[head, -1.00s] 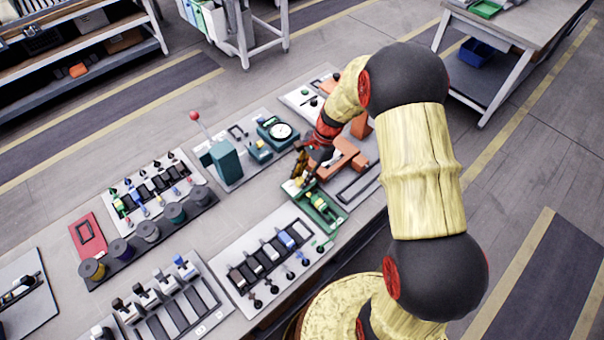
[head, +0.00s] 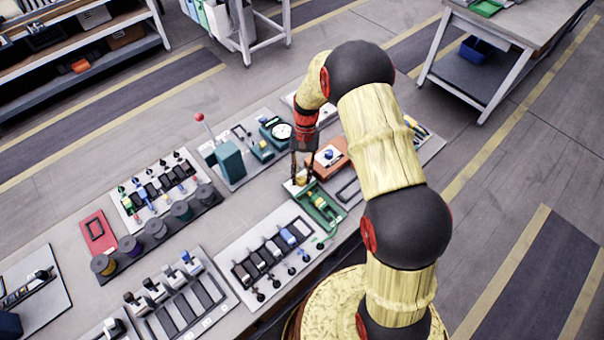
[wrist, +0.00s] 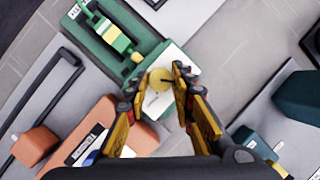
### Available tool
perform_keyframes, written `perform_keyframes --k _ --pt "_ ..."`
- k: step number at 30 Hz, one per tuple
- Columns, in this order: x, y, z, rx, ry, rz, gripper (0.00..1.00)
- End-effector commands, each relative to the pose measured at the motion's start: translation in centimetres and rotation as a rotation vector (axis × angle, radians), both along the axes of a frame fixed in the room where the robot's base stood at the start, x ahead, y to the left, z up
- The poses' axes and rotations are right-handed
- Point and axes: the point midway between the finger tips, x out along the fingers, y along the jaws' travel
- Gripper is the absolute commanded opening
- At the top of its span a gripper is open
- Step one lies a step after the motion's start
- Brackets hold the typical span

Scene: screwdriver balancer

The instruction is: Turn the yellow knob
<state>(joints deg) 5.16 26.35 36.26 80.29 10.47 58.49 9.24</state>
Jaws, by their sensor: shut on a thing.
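The yellow knob (wrist: 159,79) is round and sits on a white plate at the end of a green fixture (wrist: 103,48). In the wrist view it lies between the tips of my gripper (wrist: 163,82), which is shut on it. The knob is mostly hidden there by the fingers. A yellow-and-green part lies in the fixture beside the knob.
An orange block device (head: 330,158) stands close to the right of my gripper. A teal device with a round dial (head: 282,131) stands behind it to the left. A board with several dark slots (head: 265,258) lies in front. Grey floor is free beyond the bench.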

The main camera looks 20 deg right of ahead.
Motion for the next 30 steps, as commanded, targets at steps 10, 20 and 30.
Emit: perform_keyframes --k 10,20,30 --pt "0.19 0.29 0.13 0.0 -0.002 0.281 0.0" --pt "0.22 0.36 0.11 0.0 -0.003 0.431 0.0" --pt "0.22 0.35 0.07 0.0 -0.003 0.468 0.0"
